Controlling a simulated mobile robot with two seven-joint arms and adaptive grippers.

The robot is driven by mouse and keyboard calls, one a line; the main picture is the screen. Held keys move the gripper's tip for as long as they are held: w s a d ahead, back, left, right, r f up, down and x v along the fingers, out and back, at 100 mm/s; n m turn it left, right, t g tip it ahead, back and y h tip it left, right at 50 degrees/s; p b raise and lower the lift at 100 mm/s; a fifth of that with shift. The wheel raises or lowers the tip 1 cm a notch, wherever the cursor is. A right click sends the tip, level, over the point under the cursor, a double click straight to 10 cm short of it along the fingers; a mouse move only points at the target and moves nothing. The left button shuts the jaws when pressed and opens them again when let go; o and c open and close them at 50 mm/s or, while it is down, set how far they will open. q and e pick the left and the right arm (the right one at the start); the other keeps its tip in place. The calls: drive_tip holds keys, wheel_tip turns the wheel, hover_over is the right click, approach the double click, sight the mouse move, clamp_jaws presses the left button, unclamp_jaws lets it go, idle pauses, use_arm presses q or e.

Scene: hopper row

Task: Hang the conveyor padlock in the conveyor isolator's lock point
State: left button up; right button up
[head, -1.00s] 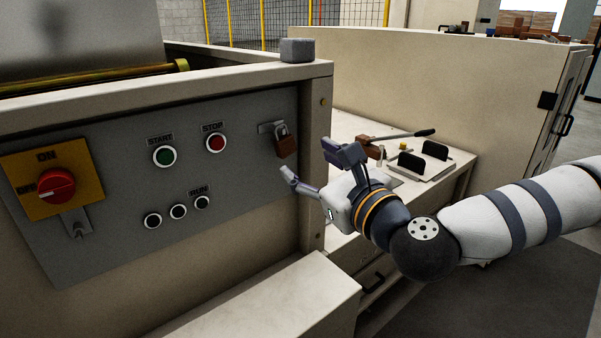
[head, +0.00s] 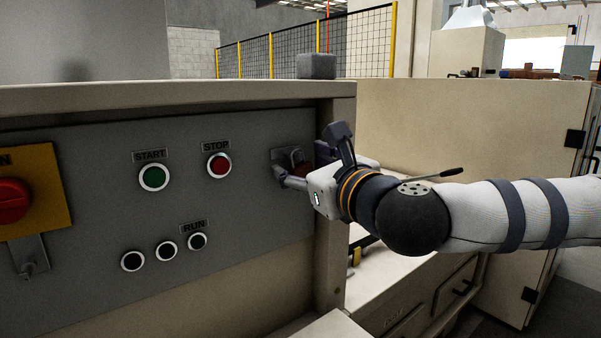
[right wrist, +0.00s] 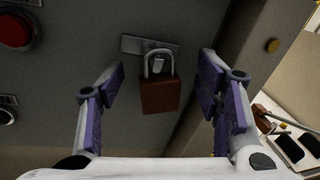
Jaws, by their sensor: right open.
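The padlock (head: 297,157), with a brown-red body and a grey shackle, hangs from a small metal bracket (right wrist: 135,44) at the right end of the grey panel. It shows clearly in the right wrist view (right wrist: 160,95). My right gripper (right wrist: 162,72) is open, with its purple-padded fingers on either side of the padlock and visible gaps to both. In the head view the right gripper (head: 308,162) partly hides the padlock. The conveyor isolator, a red knob (head: 12,200) on a yellow plate (head: 50,185), is cut off at the left edge. Its lock-point tab (head: 27,255) hangs below the plate. My left gripper is out of view.
Green START (head: 153,177) and red STOP (head: 218,165) buttons and several black RUN buttons (head: 166,251) lie between isolator and padlock. The panel's right frame post (head: 333,250) stands close to my gripper. A bench (head: 385,285) is beyond it. A grey block (head: 316,66) sits on top.

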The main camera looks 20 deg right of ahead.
drive_tip(key=shift+w, duration=0.4)
drive_tip(key=c, duration=1.4)
drive_tip(key=shift+r+p, duration=0.45)
drive_tip(key=shift+r, duration=0.35)
drive_tip(key=shift+s, duration=0.15)
drive_tip(key=shift+s+d, duration=0.2)
drive_tip(key=shift+s, duration=0.15)
drive_tip(key=o, duration=1.3)
drive_tip(key=shift+d+f, duration=0.1)
